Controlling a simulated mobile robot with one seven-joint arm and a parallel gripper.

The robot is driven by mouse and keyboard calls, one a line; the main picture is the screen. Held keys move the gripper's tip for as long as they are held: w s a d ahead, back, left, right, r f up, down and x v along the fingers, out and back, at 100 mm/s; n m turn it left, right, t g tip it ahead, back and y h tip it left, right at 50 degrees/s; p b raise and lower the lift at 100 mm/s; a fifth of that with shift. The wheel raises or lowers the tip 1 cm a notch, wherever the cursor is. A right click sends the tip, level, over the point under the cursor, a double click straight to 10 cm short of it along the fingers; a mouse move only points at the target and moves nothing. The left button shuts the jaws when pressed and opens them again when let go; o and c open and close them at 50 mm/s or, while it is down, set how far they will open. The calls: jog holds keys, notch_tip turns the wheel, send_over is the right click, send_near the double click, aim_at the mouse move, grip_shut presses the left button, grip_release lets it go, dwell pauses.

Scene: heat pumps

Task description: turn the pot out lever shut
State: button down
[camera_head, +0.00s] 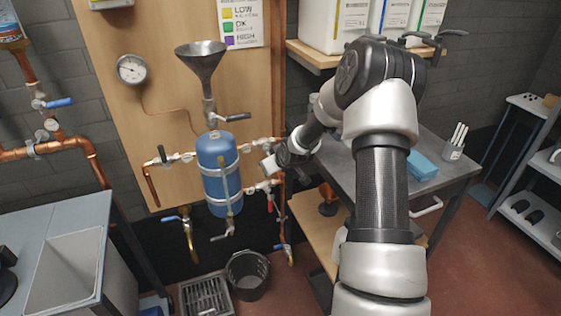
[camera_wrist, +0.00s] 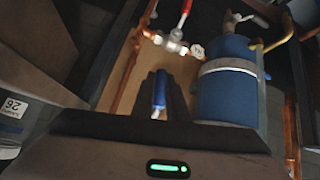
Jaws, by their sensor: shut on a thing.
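The pot is the blue tank (camera_head: 218,165) with pale straps on the wooden board. It also shows in the wrist view (camera_wrist: 228,98), at right. In the wrist view a blue-handled lever (camera_wrist: 160,89) stands between the dark fingers of my gripper (camera_wrist: 167,100), which is shut on it. I take this for the pot out lever; no label shows. In the head view my gripper (camera_head: 269,165) is just right of the tank, near the pipes, and hides the lever. A red lever (camera_head: 270,203) hangs from the lower valve at right; it also shows in the wrist view (camera_wrist: 184,13).
A steel funnel (camera_head: 203,60) stands above the tank. A dark lever (camera_head: 235,117) sits below it. A workbench (camera_head: 345,160) is close on my gripper's right. A bucket (camera_head: 247,274) and a floor grate (camera_head: 206,297) lie below. A sink (camera_head: 70,265) is at left.

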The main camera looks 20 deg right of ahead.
jog(key=shift+a+m+y+p, duration=0.45)
jog(key=shift+y+p, duration=0.15)
jog(key=shift+y, duration=0.1)
jog(key=shift+f, duration=0.1)
jog(key=c, duration=1.7)
grip_release()
jog(key=shift+a, duration=0.1)
jog(key=shift+c, duration=0.2)
jog(key=shift+s+r, duration=0.25)
jog(key=shift+r, duration=0.1)
jog(key=p+v, duration=0.4)
jog(key=v, duration=1.2)
jog(key=shift+s+r, duration=0.2)
jog(key=shift+s, duration=0.05)
